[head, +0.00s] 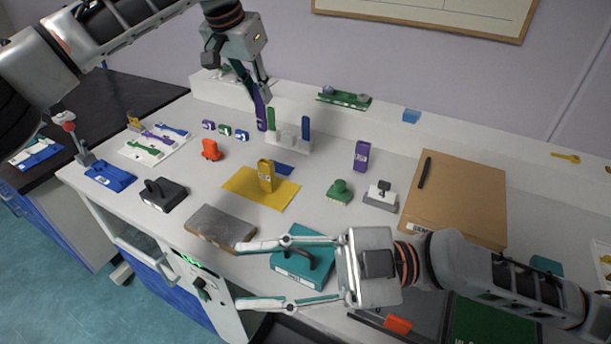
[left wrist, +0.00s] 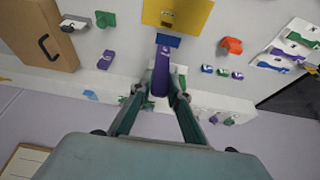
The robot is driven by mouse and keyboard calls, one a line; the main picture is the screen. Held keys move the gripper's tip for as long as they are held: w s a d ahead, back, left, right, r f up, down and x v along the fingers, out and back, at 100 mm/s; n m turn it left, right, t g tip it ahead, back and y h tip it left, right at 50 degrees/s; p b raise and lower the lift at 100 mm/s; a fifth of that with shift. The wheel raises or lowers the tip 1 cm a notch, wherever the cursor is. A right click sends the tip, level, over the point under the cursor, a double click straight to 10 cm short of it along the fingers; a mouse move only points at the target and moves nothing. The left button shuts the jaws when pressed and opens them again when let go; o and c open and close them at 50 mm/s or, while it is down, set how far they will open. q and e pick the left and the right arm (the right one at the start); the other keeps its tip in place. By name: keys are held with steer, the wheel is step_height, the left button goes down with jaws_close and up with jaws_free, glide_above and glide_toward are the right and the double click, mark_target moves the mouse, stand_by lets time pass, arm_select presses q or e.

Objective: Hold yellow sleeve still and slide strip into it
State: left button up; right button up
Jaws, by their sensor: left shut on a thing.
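The yellow sleeve (head: 266,176) stands upright on a yellow mat (head: 245,188) mid-bench. It also shows at the top of the left wrist view (left wrist: 167,17). My left gripper (head: 257,90) is shut on a purple strip (head: 260,112), upright by the back ledge behind the sleeve. The strip also shows between the fingers in the left wrist view (left wrist: 161,72). I cannot tell whether its lower end is clear of the white rack (head: 290,145) beside it. My right gripper (head: 240,275) is open and empty near the front edge, apart from the sleeve.
Green and blue strips stand in the rack. A blue patch (head: 284,169) lies behind the sleeve. An orange piece (head: 211,150) is left of it, a green block (head: 340,192) right. A grey slab (head: 219,227) and teal handled block (head: 302,264) lie in front. A cardboard box (head: 455,200) is right.

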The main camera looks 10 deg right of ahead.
steer(key=w+d+f+m+t+h, duration=0.1)
steer(key=w+f+m+t+h, duration=0.2)
steer(key=w, duration=0.6)
steer(key=w+d+f+m+t, duration=0.2)
steer(key=w+f, duration=0.3)
steer(key=w, duration=0.3)
steer(key=m+t+h, duration=0.4)
steer(key=m+h, duration=0.1)
steer(key=m, duration=0.3)
glide_toward(273, 174)
steer(key=shift+w+r, duration=0.1)
steer(key=shift+r, duration=0.05)
steer(key=shift+w+a, duration=0.15)
steer(key=shift+w, duration=0.1)
steer(key=x, duration=1.1)
steer(key=shift+s+a+f, duration=0.1)
steer(key=shift+a+f, duration=0.1)
steer(key=shift+a, duration=0.05)
jaws_close()
arm_select(q)
steer(key=shift+s+f, duration=0.1)
steer(key=shift+f, duration=2.95)
